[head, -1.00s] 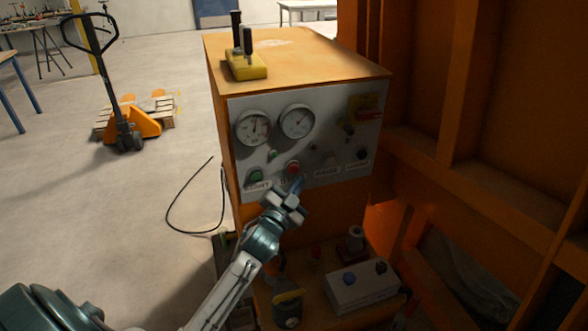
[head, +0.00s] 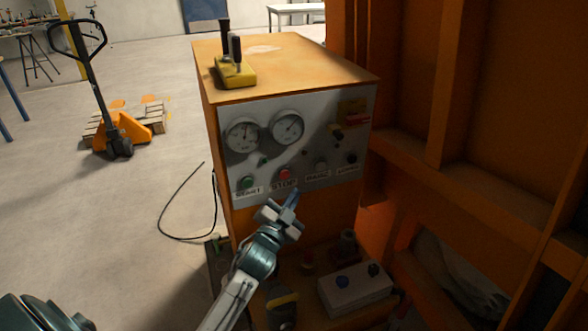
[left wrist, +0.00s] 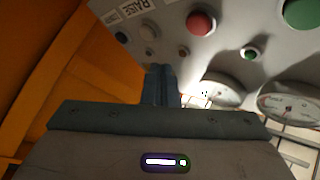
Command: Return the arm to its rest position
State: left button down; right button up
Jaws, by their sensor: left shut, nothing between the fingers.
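My left gripper (head: 292,199) is shut and empty, just below the control panel (head: 300,205) of the orange cabinet. Its fingertips are a little under the red STOP button (head: 285,174) and appear apart from it. The green START button (head: 247,182) is to its left. In the left wrist view, my shut fingers (left wrist: 160,84) point toward the panel, with the red button (left wrist: 201,23) beyond them and the green button (left wrist: 300,12) at the top right. My right gripper is not in view.
A yellow box with black levers (head: 235,72) stands on the cabinet top. Below, a grey box with a blue button (head: 356,288) sits on a ledge. Orange framework (head: 470,130) closes off the right side. A black cable (head: 165,215) lies on open floor at left, near a pallet truck (head: 118,130).

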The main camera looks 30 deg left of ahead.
pick_arm(q)
jog(key=s+f+n+g+y, duration=0.1)
jog(key=s+f+n+g, duration=0.3)
jog(key=s+f+g, duration=0.7)
jog(key=s+d+f+n+g+h, duration=0.1)
jog(key=s+f+g, duration=0.2)
jog(key=s, duration=0.8)
jog(key=s+d+f+n+g, duration=0.1)
jog(key=s+d+f+g, duration=0.15)
jog(key=s, duration=0.95)
jog(key=a+f, duration=0.2)
jog(key=f, duration=1.3)
jog(key=a+f, duration=0.2)
jog(key=f, duration=1.4)
jog(key=s+f+g, duration=0.2)
jog(key=s+f, duration=1.6)
jog(key=shift+s+a, duration=0.3)
jog(key=shift+a, duration=0.15)
